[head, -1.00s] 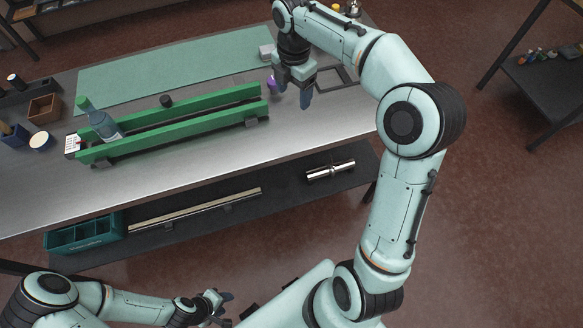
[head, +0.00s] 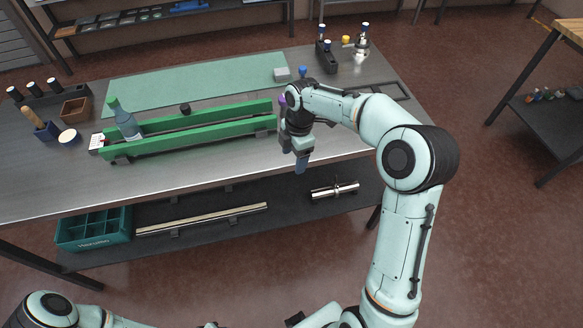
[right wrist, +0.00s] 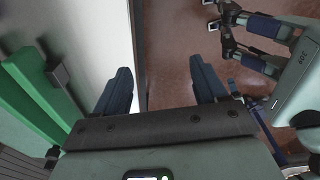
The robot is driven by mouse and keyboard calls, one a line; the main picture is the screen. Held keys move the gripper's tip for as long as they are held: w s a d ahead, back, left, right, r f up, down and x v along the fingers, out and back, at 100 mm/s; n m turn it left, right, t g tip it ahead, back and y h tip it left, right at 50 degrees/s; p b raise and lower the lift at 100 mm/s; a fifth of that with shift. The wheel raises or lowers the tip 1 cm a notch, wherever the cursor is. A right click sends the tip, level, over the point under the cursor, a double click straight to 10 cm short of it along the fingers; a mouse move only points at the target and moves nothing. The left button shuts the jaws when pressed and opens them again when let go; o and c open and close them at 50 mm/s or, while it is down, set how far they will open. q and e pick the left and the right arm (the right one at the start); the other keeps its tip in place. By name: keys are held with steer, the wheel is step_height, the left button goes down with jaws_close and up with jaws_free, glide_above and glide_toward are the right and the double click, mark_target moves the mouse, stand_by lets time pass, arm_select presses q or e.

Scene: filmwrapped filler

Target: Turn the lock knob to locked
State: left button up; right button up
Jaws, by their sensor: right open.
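A small purple part (head: 282,101) shows at the right end of the green rails (head: 190,139), partly hidden by my right arm. I cannot tell for sure whether it is the lock knob, or how it is turned. My right gripper (head: 301,162) points down by the table's front edge, just right of the rails. In the right wrist view its two blue fingers (right wrist: 160,82) are apart with nothing between them, and a green rail (right wrist: 38,88) lies to their left.
A bottle (head: 126,124) stands at the rails' left end. A black holder (head: 326,58) stands at the back right. A teal crate (head: 94,230) and metal bars sit on the lower shelf.

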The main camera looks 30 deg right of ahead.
steer(key=shift+s+a+f+m, duration=0.1)
steer(key=shift+a+f+m, duration=0.2)
steer(key=shift+f, duration=0.5)
steer(key=shift+a+f+m, duration=0.2)
steer(key=shift+a+f, duration=0.2)
steer(key=shift+f, duration=0.4)
steer(key=s+a+f+m+y, duration=0.1)
steer(key=s+a+f+m, duration=0.35)
steer(key=f, duration=0.55)
steer(key=s+a+f+m+y, duration=0.25)
steer(key=a+f+m, duration=0.2)
steer(key=f, duration=0.45)
steer(key=s+a+f+m, duration=0.2)
steer(key=s+f+m, duration=0.3)
steer(key=s, duration=0.4)
steer(key=s+a+f+m, duration=0.3)
steer(key=s+f+m, duration=0.2)
steer(key=s, duration=0.4)
steer(key=shift+s+a+f+m+g+h, duration=0.25)
steer(key=shift+s+a+m+g+h, duration=0.15)
steer(key=shift+m, duration=0.2)
